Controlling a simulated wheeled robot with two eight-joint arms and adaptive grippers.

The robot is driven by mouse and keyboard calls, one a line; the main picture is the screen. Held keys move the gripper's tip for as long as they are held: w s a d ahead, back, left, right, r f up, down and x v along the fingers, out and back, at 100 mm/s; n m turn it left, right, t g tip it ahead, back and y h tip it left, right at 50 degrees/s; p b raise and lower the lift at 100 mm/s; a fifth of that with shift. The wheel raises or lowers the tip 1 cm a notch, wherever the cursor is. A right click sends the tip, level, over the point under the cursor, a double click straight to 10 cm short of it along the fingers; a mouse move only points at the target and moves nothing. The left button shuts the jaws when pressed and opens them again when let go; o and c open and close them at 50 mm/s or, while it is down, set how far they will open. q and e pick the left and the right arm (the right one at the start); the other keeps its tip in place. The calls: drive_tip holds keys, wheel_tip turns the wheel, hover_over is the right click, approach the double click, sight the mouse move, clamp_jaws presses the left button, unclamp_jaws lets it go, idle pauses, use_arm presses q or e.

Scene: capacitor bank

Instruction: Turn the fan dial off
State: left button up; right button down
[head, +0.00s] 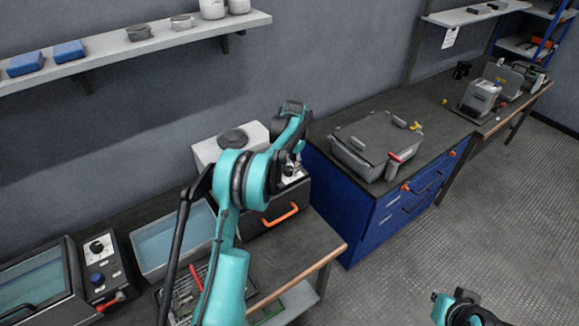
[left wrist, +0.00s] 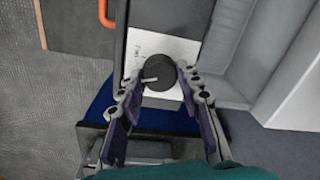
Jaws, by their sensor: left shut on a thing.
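The fan dial (left wrist: 158,70) is a dark round knob with a light pointer mark, on a white labelled plate (left wrist: 160,47) in the left wrist view. My left gripper (left wrist: 158,80) has a finger on each side of the dial and is shut on it. In the head view my left gripper (head: 291,167) is at the front of a grey-white unit (head: 205,152), above its orange handle (head: 281,214); my arm hides most of the dial there. My right arm shows at the lower right edge, but its fingertips cannot be made out.
A blue cabinet (head: 363,226) with a grey lidded box (head: 366,146) on top stands right of the unit. Left are an open tray (head: 172,240) and a panel with another dial (head: 98,247). A shelf (head: 150,42) runs above. The floor at right is clear.

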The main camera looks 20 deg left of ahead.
sight(291, 169)
use_arm(q)
drive_tip(key=shift+n, duration=0.8)
drive_tip(key=o, duration=1.2)
drive_tip(key=shift+c, duration=0.2)
drive_tip(key=shift+r, duration=0.1)
wheel_tip(291, 169, up, 12)
drive_tip(key=shift+d, duration=0.35)
drive_tip(key=shift+w, duration=0.1)
